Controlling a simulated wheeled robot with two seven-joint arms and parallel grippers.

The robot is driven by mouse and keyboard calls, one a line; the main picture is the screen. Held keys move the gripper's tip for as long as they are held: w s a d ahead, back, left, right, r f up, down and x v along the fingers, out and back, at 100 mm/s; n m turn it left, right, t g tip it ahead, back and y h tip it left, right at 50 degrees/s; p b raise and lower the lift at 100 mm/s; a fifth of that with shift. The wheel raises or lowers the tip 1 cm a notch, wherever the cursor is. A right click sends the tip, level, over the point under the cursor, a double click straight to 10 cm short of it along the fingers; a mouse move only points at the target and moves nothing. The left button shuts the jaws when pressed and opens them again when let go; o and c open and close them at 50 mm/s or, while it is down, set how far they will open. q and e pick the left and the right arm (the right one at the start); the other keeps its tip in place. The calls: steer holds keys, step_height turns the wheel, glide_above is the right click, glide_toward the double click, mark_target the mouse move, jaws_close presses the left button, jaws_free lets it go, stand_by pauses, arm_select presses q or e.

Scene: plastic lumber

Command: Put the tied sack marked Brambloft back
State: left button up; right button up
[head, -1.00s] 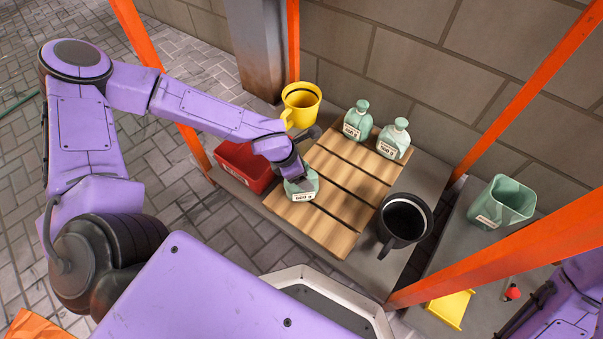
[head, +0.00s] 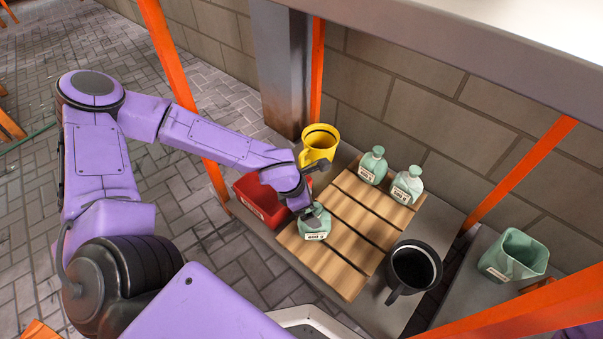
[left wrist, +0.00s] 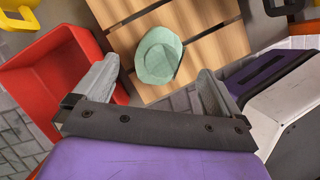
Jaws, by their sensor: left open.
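Three pale green tied sacks with white labels are on a slatted wooden pallet. The near-left sack (head: 315,224) is right under my left gripper (head: 304,206). In the left wrist view this sack (left wrist: 158,55) shows from above between the spread fingers of the gripper (left wrist: 158,72), with gaps on both sides. The gripper is open and holds nothing. The other two, a back sack (head: 373,165) and a right sack (head: 407,186), stand upright at the far edge of the pallet (head: 345,240). The labels are too small to read surely. My right gripper is out of view.
A red bin (head: 258,202) stands close left of the gripper. A yellow mug-like container (head: 318,144) is behind it, a black one (head: 413,268) right of the pallet. A green jug (head: 513,256) is farther right. Orange posts (head: 522,172) frame the space.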

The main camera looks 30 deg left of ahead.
arm_select(q)
steer(key=p+v, duration=0.4)
steer(key=v, duration=0.2)
steer(key=s+a+f+m+y, duration=0.2)
steer(key=s+f+m, duration=0.4)
steer(key=s+m, duration=0.3)
steer(key=s+a+f+m+y, duration=0.3)
steer(key=s+f+m, duration=0.4)
steer(key=s+m, duration=0.3)
steer(key=shift+s+a+m+y, duration=0.2)
steer(key=shift+a+m+y, duration=0.15)
steer(key=shift+m+y, duration=0.4)
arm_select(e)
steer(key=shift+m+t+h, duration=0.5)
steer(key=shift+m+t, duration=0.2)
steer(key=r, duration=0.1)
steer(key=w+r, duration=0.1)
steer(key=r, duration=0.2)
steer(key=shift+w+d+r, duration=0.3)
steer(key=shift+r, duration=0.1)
